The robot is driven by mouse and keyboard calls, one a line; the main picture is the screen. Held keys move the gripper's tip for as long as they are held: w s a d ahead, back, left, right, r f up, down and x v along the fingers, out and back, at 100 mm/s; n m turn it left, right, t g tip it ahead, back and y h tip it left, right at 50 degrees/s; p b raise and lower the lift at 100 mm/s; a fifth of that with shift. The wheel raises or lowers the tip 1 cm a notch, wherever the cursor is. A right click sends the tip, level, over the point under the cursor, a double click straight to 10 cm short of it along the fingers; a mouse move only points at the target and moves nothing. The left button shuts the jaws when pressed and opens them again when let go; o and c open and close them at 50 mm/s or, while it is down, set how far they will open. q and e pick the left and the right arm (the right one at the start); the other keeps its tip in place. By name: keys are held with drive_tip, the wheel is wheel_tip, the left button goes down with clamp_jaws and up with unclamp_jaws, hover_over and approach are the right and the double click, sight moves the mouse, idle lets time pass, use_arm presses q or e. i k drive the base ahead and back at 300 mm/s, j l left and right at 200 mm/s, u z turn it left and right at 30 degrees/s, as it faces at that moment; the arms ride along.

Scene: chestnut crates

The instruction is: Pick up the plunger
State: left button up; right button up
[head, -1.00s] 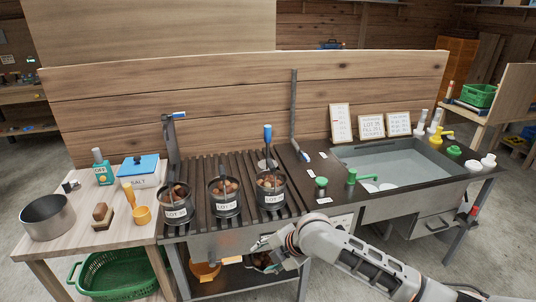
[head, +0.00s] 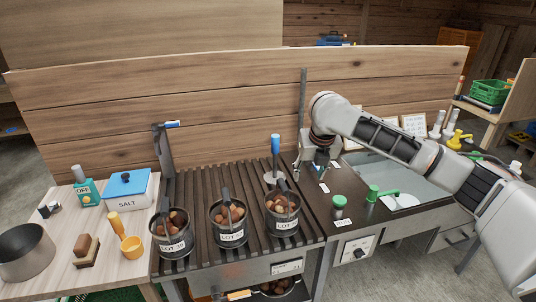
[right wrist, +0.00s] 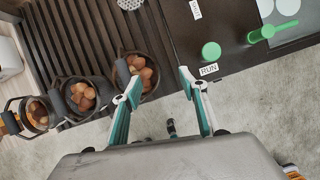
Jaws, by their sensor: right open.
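The plunger (head: 275,147) stands upright behind the rightmost pot, with a blue handle on top and a pale round disc at its foot. In the right wrist view the perforated disc of the plunger (right wrist: 130,5) shows at the top edge. My right gripper (head: 318,172) is to the right of the plunger, apart from it, pointing down over the dark counter. Its two jaws also show in the right wrist view (right wrist: 161,80), spread apart with nothing between them. My left gripper is in neither current view.
Several pots of chestnuts (head: 282,225) stand on the slatted rack (head: 195,195). A green knob (head: 339,202) and green tap (head: 381,193) stand on the counter near the sink (head: 425,187). A tall post (head: 303,112) rises behind the plunger.

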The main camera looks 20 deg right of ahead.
sight(270, 176)
drive_tip(key=i, duration=0.85)
